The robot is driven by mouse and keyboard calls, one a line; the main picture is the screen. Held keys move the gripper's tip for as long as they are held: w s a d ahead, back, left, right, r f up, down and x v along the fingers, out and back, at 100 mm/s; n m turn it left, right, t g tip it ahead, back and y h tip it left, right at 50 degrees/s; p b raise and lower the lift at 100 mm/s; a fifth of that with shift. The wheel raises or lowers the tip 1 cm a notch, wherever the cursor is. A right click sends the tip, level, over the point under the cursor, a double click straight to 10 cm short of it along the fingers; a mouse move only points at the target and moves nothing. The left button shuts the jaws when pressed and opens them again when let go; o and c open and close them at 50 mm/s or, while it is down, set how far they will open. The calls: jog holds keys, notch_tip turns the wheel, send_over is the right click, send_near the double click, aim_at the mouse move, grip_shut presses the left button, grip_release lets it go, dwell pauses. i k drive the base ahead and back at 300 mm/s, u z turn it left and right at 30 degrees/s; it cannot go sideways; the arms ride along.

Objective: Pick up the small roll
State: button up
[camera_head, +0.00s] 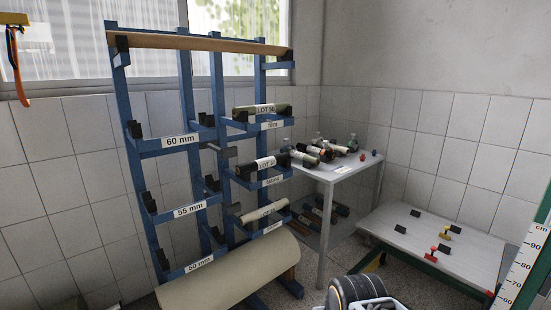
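Several small rolls are in view, and I cannot tell which one the task means. On the blue rack (188,75), a dark green labelled roll (246,110) lies on the upper right level, a dark-ended labelled roll (247,168) on the middle level, and a cream roll (251,216) on the lower level. More short rolls, among them a dark one (303,158), lie on the grey side table (345,171). My gripper does not show. A black ribbed part at the bottom edge may belong to my arm.
A large beige roll (235,277) lies low across the rack's front, and a long thin brown roll (200,43) lies along its top. A low grey bench (470,262) with small black, yellow and red pieces stands at right. A white centimetre scale (522,270) is at the right edge.

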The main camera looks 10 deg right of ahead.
aim_at(262, 164)
jog(key=z, duration=0.3)
jog(key=i, duration=1.1)
jog(key=u, duration=0.4)
jog(key=i, duration=1.25)
jog(key=u, duration=0.65)
